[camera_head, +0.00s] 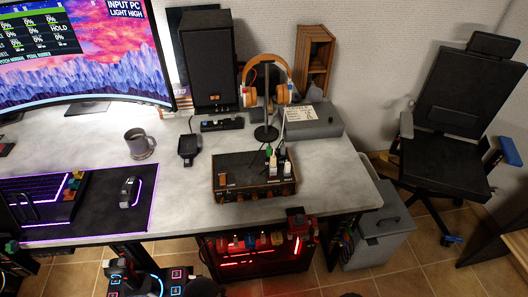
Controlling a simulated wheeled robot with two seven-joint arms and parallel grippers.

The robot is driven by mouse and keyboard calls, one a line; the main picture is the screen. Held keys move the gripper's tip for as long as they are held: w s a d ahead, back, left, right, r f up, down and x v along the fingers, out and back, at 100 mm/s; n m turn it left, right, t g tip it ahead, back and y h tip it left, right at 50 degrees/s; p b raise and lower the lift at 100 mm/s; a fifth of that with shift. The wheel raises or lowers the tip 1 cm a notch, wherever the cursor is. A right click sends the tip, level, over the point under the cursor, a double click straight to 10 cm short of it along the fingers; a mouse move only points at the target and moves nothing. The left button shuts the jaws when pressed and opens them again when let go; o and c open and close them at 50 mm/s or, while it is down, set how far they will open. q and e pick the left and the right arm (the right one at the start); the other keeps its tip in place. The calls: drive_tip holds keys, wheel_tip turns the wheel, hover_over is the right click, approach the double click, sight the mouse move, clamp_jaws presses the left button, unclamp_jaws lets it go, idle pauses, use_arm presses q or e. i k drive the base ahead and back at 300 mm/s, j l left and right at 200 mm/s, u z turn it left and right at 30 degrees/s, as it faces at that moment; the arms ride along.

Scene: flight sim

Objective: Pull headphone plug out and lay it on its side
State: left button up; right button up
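A dark box with wooden-coloured edges (237,181) sits on the desk right of centre. Several small plugs stand upright on its top near the right end. One has a green part (270,157), and others show white and black parts (287,166). A thin cable rises from this group toward the orange headphones (250,75) on a black stand. I cannot tell which plug belongs to the headphones. Neither of my grippers can be made out in this view.
The grey desk (330,195) has clear room right of the box and left of it. A grey case (312,121) lies behind. A black tray (189,149), a mug (139,143) and a mouse (130,192) stand left.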

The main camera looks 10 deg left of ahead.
sight(273, 160)
drive_tip(key=i+j, duration=0.2)
drive_tip(key=k+j, duration=0.1)
drive_tip(key=j, duration=0.3)
drive_tip(key=k+j+z, duration=0.1)
drive_tip(key=j, duration=0.3)
drive_tip(key=k+j, duration=0.15)
drive_tip(key=j, duration=0.3)
drive_tip(key=k+j, duration=0.1)
drive_tip(key=j, duration=0.3)
drive_tip(key=k+j+z, duration=0.1)
drive_tip(key=j, duration=0.3)
drive_tip(key=k+j, duration=0.15)
drive_tip(key=j, duration=0.25)
